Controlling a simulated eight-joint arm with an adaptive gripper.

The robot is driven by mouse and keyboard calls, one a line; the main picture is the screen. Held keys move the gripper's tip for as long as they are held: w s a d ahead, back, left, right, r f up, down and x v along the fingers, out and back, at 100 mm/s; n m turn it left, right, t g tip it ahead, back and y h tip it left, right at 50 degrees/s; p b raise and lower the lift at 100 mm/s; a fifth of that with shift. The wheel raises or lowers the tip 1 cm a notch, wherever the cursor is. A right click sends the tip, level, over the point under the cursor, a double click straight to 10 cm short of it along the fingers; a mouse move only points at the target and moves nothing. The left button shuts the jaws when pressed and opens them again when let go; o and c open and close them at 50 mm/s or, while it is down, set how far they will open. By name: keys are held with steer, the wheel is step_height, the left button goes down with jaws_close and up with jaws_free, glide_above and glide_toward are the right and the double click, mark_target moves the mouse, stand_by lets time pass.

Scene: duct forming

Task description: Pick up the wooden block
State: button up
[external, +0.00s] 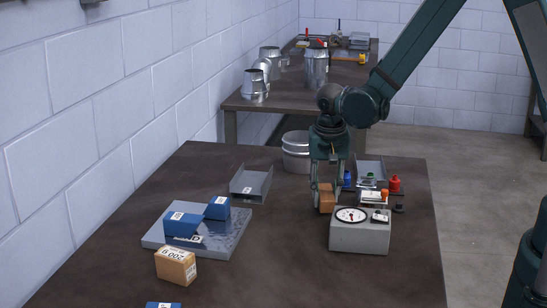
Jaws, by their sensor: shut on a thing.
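A small brown wooden block (327,201) is between the fingers of my gripper (326,189), which points down and is shut on it. The block is just behind the left part of a grey box with a round dial (361,242). The fingers cover part of the block. I cannot tell whether its underside touches the table or is slightly above it.
Colored small items, one blue (347,179) and one red (395,184), stand right of my gripper. A grey tray (251,184), metal can (296,152), grey plate (158,235) with blue boxes, and labelled brown box (176,266) share the dark table (285,270).

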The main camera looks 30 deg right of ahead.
mark_target(326, 191)
steer(key=shift+r+p, duration=0.35)
steer(key=shift+r, duration=3.65)
